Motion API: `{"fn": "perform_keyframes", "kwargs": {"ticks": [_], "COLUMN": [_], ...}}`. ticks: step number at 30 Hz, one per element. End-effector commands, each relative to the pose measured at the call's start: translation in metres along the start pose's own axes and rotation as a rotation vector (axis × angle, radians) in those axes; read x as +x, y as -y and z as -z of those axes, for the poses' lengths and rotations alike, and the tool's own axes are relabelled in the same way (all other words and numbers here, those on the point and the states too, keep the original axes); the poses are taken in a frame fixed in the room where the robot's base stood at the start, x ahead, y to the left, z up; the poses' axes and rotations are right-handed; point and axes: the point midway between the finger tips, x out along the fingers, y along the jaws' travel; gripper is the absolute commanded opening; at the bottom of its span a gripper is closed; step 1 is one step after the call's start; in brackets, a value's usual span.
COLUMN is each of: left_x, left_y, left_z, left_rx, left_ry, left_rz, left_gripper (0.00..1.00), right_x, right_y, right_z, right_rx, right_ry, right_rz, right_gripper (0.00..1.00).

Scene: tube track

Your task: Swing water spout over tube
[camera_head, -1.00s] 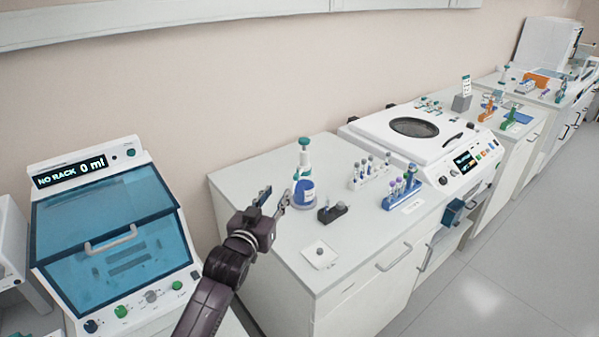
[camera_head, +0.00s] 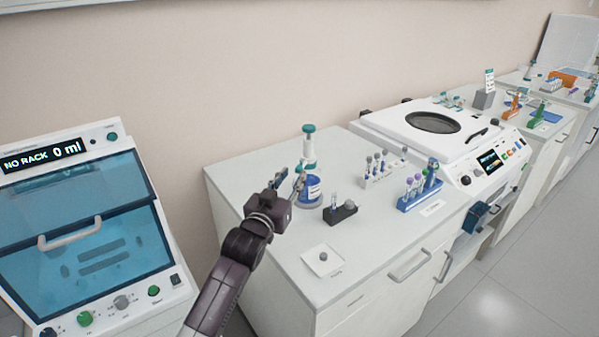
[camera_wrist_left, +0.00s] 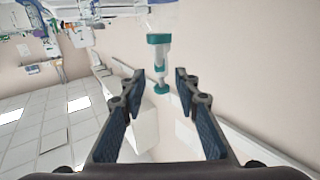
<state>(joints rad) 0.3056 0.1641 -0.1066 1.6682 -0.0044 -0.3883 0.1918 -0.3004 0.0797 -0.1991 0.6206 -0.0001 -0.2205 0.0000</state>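A dispenser bottle (camera_head: 311,186) with a blue label, a white neck and teal parts stands upright at the back left of the white bench. Its teal top (camera_wrist_left: 161,89) and neck show beyond and between my fingers in the left wrist view. I cannot make out the spout clearly. A tube (camera_head: 334,201) stands in a small black block (camera_head: 346,212) to the right of the bottle. My left gripper (camera_head: 287,178) is open and empty, close to the left side of the bottle at about its shoulder. My right gripper is not in view.
A white square pad (camera_head: 322,263) lies at the bench's front. Tube racks (camera_head: 380,172) and a blue rack (camera_head: 420,201) stand to the right, before a white centrifuge (camera_head: 465,155). A blue-lidded machine (camera_head: 85,230) is at left. The bench front is mostly clear.

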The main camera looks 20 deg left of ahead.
Motion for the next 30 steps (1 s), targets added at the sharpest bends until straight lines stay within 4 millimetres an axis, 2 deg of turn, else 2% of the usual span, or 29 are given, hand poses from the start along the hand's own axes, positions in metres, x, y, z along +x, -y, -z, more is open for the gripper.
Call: {"fn": "perform_keyframes", "kwargs": {"ticks": [3,12,24,26,30], "left_x": [0.019,0.052,0.058,0.058,0.058], "left_y": [0.000,0.000,0.000,0.000,0.000], "left_z": [-0.004,-0.003,-0.001,-0.001,-0.001], "left_rx": [0.001,0.000,0.000,0.000,0.000], "left_ry": [-0.003,0.000,0.001,0.001,0.001], "left_rz": [0.000,-0.001,-0.001,-0.001,-0.001], "left_gripper": [0.29,0.29,0.29,0.25,0.09], "right_x": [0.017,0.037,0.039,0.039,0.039], "right_y": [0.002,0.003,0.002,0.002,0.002], "right_z": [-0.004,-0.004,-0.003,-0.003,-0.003], "right_rx": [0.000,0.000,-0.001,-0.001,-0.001], "right_ry": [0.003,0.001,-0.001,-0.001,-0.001], "right_rz": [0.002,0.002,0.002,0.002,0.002], "right_gripper": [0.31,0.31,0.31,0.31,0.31]}}
